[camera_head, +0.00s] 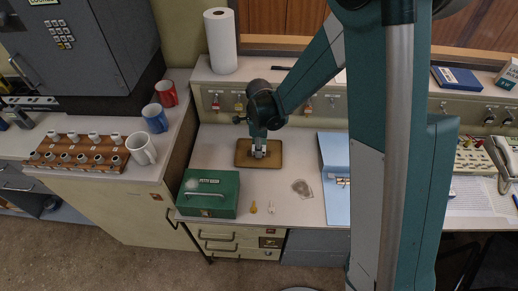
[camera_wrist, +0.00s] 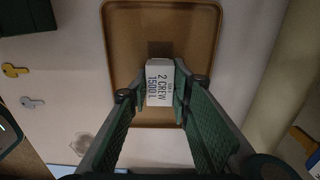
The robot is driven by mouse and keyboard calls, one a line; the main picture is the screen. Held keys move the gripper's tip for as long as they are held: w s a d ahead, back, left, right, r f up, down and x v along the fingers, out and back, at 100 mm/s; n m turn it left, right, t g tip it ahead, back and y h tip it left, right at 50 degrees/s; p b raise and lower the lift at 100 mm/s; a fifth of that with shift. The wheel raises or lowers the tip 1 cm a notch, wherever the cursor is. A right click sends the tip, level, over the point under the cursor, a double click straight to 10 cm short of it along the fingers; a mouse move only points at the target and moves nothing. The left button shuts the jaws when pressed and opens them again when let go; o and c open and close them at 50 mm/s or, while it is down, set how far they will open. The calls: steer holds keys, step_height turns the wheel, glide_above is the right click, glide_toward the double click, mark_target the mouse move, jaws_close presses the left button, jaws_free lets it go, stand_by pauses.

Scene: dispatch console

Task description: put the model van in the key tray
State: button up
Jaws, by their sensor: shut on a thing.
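The key tray (camera_head: 242,154) is a flat brown tray with a raised rim on the desk. It fills the upper middle of the wrist view (camera_wrist: 126,50). My gripper (camera_head: 259,153) points down over the tray. In the wrist view it is shut on a small white block-like thing (camera_wrist: 160,88) with dark lettering including "2 CREW", which I take for the model van. The fingers grip it from both sides, above the tray's area, with a dark patch beside it on the tray. I cannot tell whether it touches the tray. In the head view it is mostly hidden by my gripper.
A green box (camera_head: 209,193) stands left of and nearer than the tray. A blue folder (camera_head: 335,165) is to the right. Hanging keys and padlocks line the panel behind.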

steer(key=shift+f, duration=0.1)
steer(key=o, duration=0.5)
steer(key=shift+f, duration=0.1)
steer(key=shift+c, duration=0.2)
steer(key=o, duration=0.4)
steer(key=shift+r, duration=0.2)
step_height(320, 180, up, 12)
steer(key=shift+r+p, duration=0.1)
steer(key=shift+p, duration=1.05)
steer(key=shift+d, duration=0.1)
